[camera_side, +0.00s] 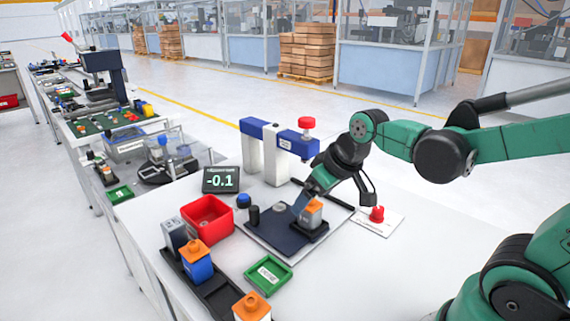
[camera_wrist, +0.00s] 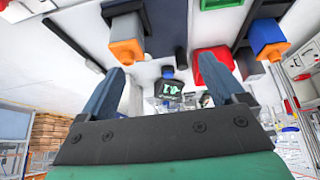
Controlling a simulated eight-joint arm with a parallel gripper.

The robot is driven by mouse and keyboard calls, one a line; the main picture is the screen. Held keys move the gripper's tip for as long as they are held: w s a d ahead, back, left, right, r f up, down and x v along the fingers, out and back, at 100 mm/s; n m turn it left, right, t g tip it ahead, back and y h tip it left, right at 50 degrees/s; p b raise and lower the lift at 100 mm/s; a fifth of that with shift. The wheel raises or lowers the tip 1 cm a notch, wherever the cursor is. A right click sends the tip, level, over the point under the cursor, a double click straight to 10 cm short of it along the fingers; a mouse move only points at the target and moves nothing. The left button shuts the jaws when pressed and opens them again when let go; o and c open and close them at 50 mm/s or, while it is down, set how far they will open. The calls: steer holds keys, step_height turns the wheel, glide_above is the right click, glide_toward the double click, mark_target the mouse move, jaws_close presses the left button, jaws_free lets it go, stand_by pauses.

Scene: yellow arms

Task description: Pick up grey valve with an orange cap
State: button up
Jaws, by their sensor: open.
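The grey valve with an orange cap (camera_side: 312,214) stands in a black holder on the dark plate (camera_side: 265,232), right of the middle of the side view. It also shows in the wrist view (camera_wrist: 126,30) at the upper left, its orange cap toward the picture's middle. My gripper (camera_side: 302,203) is low over the plate, close beside the valve in the side view. In the wrist view my gripper (camera_wrist: 167,68) has its two fingers wide apart with nothing between them. The valve lies beyond the left fingertip there. Whether a finger touches it, I cannot tell.
A blue valve with an orange cap (camera_side: 197,265) stands in a black tray at the left. A red bin (camera_side: 208,232), green tray (camera_side: 268,274) and display (camera_side: 221,180) are nearby. A white-and-blue stand (camera_side: 253,153) rises behind; a red button (camera_side: 377,214) is right.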

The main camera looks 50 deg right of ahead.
mark_target(314, 204)
steer(key=shift+g, duration=0.6)
steer(key=d+f, duration=0.1)
steer(key=w+d+f, duration=0.1)
steer(key=d, duration=0.1)
steer(key=w+d+f, duration=0.1)
steer(key=f, duration=0.1)
steer(key=shift+w+d, duration=0.25)
steer(key=shift+d, duration=0.15)
steer(key=shift+x, duration=2.8)
jaws_close()
steer(key=shift+r, duration=0.2)
